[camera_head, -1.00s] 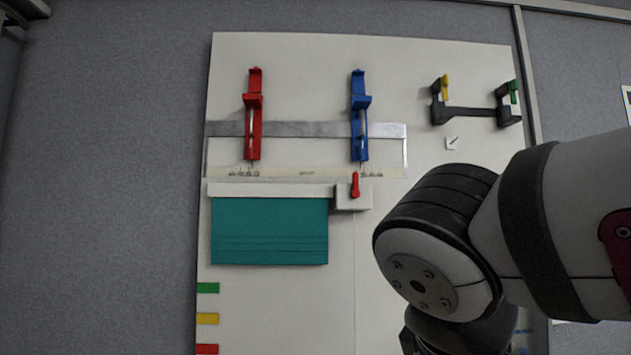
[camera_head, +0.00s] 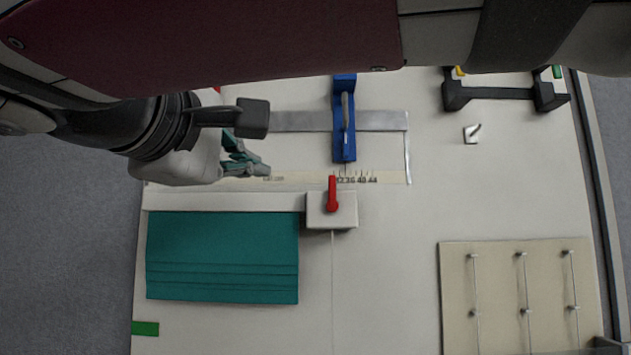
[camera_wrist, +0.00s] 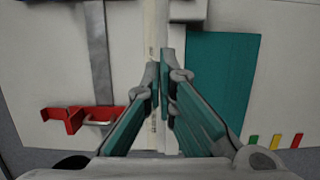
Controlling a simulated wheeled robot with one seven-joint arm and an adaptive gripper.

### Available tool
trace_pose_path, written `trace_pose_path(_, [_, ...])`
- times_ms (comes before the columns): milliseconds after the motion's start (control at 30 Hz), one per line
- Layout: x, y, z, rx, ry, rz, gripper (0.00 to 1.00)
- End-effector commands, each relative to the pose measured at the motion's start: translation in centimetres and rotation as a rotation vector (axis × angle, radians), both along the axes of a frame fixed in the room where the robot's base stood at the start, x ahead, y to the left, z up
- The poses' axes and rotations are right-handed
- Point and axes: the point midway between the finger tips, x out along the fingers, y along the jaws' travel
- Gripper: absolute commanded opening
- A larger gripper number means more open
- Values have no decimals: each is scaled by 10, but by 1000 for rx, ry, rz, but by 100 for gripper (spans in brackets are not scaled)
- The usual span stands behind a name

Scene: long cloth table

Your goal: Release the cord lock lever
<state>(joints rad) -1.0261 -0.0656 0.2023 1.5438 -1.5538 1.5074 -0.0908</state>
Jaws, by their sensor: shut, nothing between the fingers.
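The cord lock lever (camera_head: 332,192) is a small red lever, pointing up, on a white lock box (camera_head: 343,215) at the right end of the blind's headrail. A thin cord (camera_head: 332,270) hangs straight down below the box. The teal blind (camera_head: 222,255) hangs under the headrail. My gripper (camera_head: 258,160) is left of the lever and slightly higher in the picture, apart from it, with its fingers pointing right. In the wrist view my gripper (camera_wrist: 158,75) is shut and empty, its fingertips seen over the pale strip beside the blind. The lever is not clear there.
A blue slider (camera_head: 344,130) stands above the lever on a metal rail (camera_head: 300,121). A red slider (camera_wrist: 70,120) shows in the wrist view; my arm mostly hides it in the head view. A black bracket (camera_head: 505,95) and pegged panel (camera_head: 520,300) are at right. Board around the cord is clear.

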Motion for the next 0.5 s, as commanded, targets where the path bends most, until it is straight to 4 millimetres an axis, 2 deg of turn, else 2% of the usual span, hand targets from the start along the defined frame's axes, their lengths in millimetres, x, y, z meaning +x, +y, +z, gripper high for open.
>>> trace_pose_path(267, [2, -1, 0, 0, 1, -1, 0])
trace_pose_path(367, [8, -3, -1, 0, 2, -3, 0])
trace_pose_path(500, [28, -9, -1, 0, 2, -3, 0])
